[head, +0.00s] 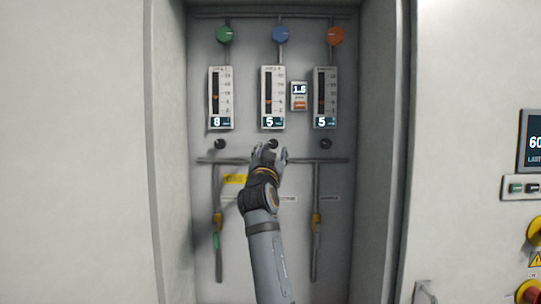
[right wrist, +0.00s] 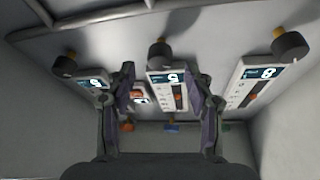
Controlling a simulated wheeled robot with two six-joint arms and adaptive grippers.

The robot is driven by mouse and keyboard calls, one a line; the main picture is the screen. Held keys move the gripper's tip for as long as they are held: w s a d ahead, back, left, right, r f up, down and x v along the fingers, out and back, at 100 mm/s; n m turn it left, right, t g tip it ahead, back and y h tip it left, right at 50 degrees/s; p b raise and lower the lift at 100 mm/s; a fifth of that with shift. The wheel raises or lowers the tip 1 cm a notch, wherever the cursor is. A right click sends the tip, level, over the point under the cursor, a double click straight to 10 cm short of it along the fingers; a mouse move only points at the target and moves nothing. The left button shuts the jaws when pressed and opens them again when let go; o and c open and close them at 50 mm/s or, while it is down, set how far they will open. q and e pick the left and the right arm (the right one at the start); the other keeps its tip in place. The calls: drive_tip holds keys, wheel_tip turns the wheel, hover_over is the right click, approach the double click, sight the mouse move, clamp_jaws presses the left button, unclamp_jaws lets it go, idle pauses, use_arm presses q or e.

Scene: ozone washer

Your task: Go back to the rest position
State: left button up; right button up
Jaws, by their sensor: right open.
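My right gripper (head: 269,154) reaches up into the grey recess, its fingers just below and beside the middle black knob (head: 273,144). In the right wrist view my gripper (right wrist: 161,80) is open with nothing between its fingertips. That view is upside down; the middle knob (right wrist: 160,53) shows beyond the fingertips, seemingly apart from them. The middle flow meter (head: 273,95) reads 5. My left gripper is in neither view.
The left meter (head: 221,97) reads 8 and the right meter (head: 325,97) reads 5. Black knobs sit below them. The recess walls (head: 378,150) stand at either side.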

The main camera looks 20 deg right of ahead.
drive_tip(key=s+d+f+n+g+y, duration=0.1)
drive_tip(key=s+d+f+g, duration=0.1)
drive_tip(key=f, duration=1)
drive_tip(key=s+d+f+g+y, duration=0.1)
drive_tip(key=s+d+f+g, duration=0.2)
drive_tip(key=f, duration=0.9)
drive_tip(key=s+d+f+n+g+y, duration=0.1)
drive_tip(key=s+d+f+g, duration=0.1)
drive_tip(key=f, duration=1)
drive_tip(key=s+f+n+g+y, duration=0.2)
drive_tip(key=s+f+n+g, duration=0.15)
drive_tip(key=s+f, duration=1.15)
drive_tip(key=s+a+f+n+g+y, duration=0.1)
drive_tip(key=s+a+f+g, duration=0.15)
drive_tip(key=s+f, duration=0.55)
drive_tip(key=s+a+f+n+g+y, duration=0.15)
drive_tip(key=s+f+g, duration=0.25)
drive_tip(key=s, duration=0.7)
drive_tip(key=s+d+f+g, duration=0.1)
drive_tip(key=d+f, duration=0.1)
drive_tip(key=f, duration=1.1)
drive_tip(key=s+d+f, duration=0.2)
drive_tip(key=f, duration=1)
drive_tip(key=s+f+g, duration=0.1)
drive_tip(key=s+f, duration=1.5)
drive_tip(key=s, duration=0.2)
drive_tip(key=shift+d+f, duration=0.15)
drive_tip(key=shift+d, duration=0.25)
